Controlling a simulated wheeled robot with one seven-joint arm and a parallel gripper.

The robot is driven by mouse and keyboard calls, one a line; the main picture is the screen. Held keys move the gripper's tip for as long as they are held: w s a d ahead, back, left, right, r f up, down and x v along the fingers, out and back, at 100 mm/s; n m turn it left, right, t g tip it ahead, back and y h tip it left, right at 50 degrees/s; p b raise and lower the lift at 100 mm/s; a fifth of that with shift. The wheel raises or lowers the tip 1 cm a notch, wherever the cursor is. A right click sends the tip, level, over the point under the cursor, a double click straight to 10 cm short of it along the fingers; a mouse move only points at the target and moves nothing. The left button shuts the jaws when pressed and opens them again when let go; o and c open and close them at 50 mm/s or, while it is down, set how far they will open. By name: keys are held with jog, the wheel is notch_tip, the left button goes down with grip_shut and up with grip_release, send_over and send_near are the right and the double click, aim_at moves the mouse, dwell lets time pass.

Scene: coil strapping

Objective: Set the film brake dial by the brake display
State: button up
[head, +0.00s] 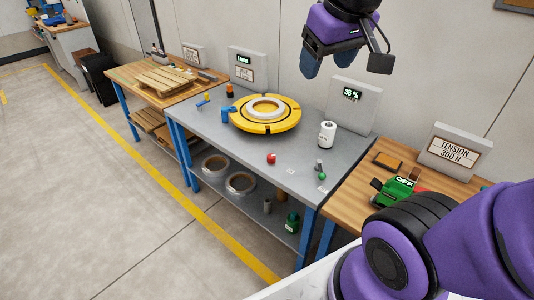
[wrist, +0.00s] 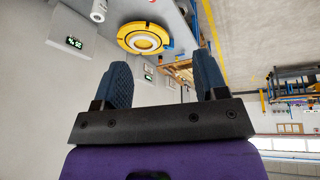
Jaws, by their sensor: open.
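The brake display is a grey panel at the back of the grey table, with a green-lit screen (head: 352,94) that reads 35 %. It also shows upside down in the wrist view (wrist: 74,42). A white upright cylinder (head: 327,134) stands in front of it, partly in the wrist view (wrist: 98,10); it may carry the film brake dial, but I cannot make out a setting. My gripper (head: 326,68) is open and empty, high above the table near the display. Its two blue fingers (wrist: 162,75) are spread apart, touching nothing.
A yellow turntable (head: 266,126) with a pale ring sits mid-table. A red knob (head: 271,158) and a small green-tipped piece (head: 321,170) are near the front. A wooden bench with a green OFF device (head: 395,190) and a TENSION 300 N sign (head: 458,150) is at right.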

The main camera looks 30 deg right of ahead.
jog(key=w+d+f+n+g+h, duration=0.1)
jog(key=w+f, duration=0.1)
jog(key=w, duration=0.6)
jog(key=w+d+f+n+g, duration=0.1)
jog(key=w+d+f, duration=0.15)
jog(key=w, duration=0.55)
jog(key=n+g+y, duration=0.2)
jog(key=n+g, duration=0.1)
send_over(271, 156)
notch_tip(271, 156, down, 39)
notch_tip(271, 156, down, 12)
jog(key=shift+d+r, duration=0.1)
jog(key=c, duration=0.9)
jog(key=shift+m, duration=0.3)
